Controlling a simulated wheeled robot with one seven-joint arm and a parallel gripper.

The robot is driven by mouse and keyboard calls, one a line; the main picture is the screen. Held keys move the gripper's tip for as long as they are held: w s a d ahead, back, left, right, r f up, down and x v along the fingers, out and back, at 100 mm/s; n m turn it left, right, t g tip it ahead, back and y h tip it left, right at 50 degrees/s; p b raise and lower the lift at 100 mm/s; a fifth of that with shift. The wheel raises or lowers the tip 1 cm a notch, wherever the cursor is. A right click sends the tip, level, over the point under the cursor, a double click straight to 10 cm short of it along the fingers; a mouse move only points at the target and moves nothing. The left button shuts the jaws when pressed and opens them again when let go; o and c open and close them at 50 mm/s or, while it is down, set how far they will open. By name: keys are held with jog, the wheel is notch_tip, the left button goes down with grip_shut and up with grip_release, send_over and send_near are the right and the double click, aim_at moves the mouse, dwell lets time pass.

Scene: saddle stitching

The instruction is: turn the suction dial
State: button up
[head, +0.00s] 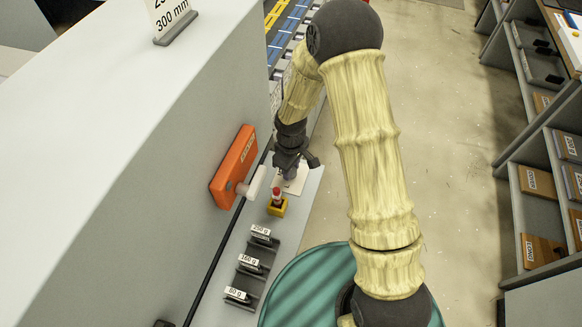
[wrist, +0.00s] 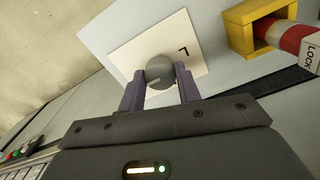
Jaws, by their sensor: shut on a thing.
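The suction dial is a round grey knob (wrist: 159,72) with a pale line on its face. It stands on a white plate (wrist: 128,52), where a dark mark like an L shows to the right of the knob. My gripper (wrist: 160,84) has its two purple-grey fingers on either side of the knob and is shut on it. In the head view my gripper (head: 288,172) is low over the white plate (head: 297,182) on the grey ledge; the knob is mostly hidden there.
A yellow block with a red-and-white lock piece (wrist: 255,30) is close to the right of the plate; it also shows in the head view (head: 277,206). An orange box with a white lever (head: 236,165) is on the machine's side. Labelled weight slots (head: 249,265) line the ledge nearer me.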

jog(key=o, duration=1)
jog(key=shift+c, duration=0.2)
jog(key=shift+r, duration=0.15)
notch_tip(320, 180, up, 17)
jog(key=b, duration=0.2)
jog(key=s+d+m+t, duration=0.2)
jog(key=s+d+m, duration=0.8)
jog(key=s+d, duration=0.2)
jog(key=shift+s+d+m+t, duration=0.15)
jog(key=shift+d+m+t, duration=0.2)
jog(key=shift+d, duration=0.5)
